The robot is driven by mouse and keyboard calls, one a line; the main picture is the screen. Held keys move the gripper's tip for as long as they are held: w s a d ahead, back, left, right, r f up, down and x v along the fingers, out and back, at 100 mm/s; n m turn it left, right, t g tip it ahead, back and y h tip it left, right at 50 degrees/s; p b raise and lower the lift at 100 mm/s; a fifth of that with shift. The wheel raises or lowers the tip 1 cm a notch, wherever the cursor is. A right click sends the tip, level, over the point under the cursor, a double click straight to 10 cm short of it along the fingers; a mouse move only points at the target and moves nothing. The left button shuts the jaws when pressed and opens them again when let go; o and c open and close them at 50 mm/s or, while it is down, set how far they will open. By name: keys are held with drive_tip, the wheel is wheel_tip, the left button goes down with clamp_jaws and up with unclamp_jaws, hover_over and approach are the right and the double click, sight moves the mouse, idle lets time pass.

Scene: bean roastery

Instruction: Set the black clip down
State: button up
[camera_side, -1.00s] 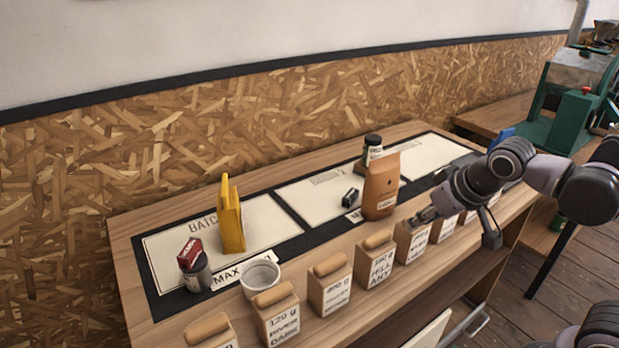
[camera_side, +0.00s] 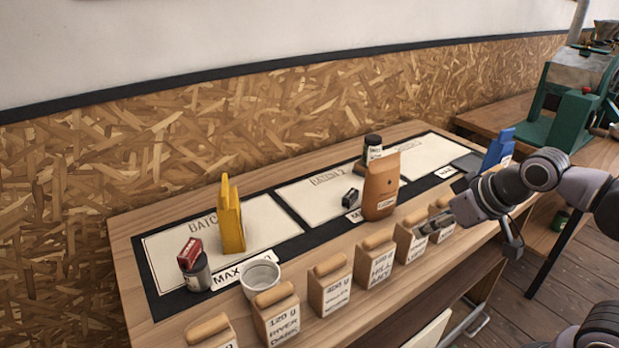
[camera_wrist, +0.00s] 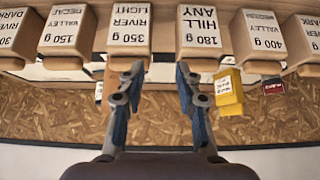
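A small black block, which looks like the black clip (camera_side: 351,196), lies on the middle card, marked Batch 2 (camera_side: 318,194), left of a brown bag (camera_side: 381,188). I cannot make it out in the wrist view. My gripper (camera_side: 428,229) is over the row of wooden label blocks at the front of the bench, to the right of the brown bag and apart from the clip. In the wrist view my gripper (camera_wrist: 158,72) has its two fingers spread, with nothing held between them.
Wooden label blocks (camera_side: 373,264) line the front edge. A yellow bag (camera_side: 231,218), a grey canister (camera_side: 197,273) with a red block on top and a white cup (camera_side: 260,275) stand left. A dark jar (camera_side: 372,148) stands behind the brown bag; a blue bag (camera_side: 498,150) is right.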

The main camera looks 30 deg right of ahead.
drive_tip(key=w+d+r+m+g+h, duration=0.2)
drive_tip(key=w+r+m+h, duration=0.35)
drive_tip(key=w, duration=0.75)
drive_tip(key=w+m+g, duration=0.1)
drive_tip(key=w+m, duration=0.2)
drive_tip(key=w, duration=0.3)
drive_tip(key=m+h, duration=0.3)
drive_tip(key=m, duration=0.2)
hover_over(351, 193)
drive_tip(key=s+a, duration=0.3)
drive_tip(key=a, duration=0.4)
wheel_tip(351, 193, down, 12)
drive_tip(key=shift+g, duration=0.3)
drive_tip(key=x, duration=1)
drive_tip(key=shift+d+f, duration=0.1)
drive_tip(key=shift+f, duration=0.1)
drive_tip(key=c, duration=0.6)
drive_tip(key=shift+c, duration=0.2)
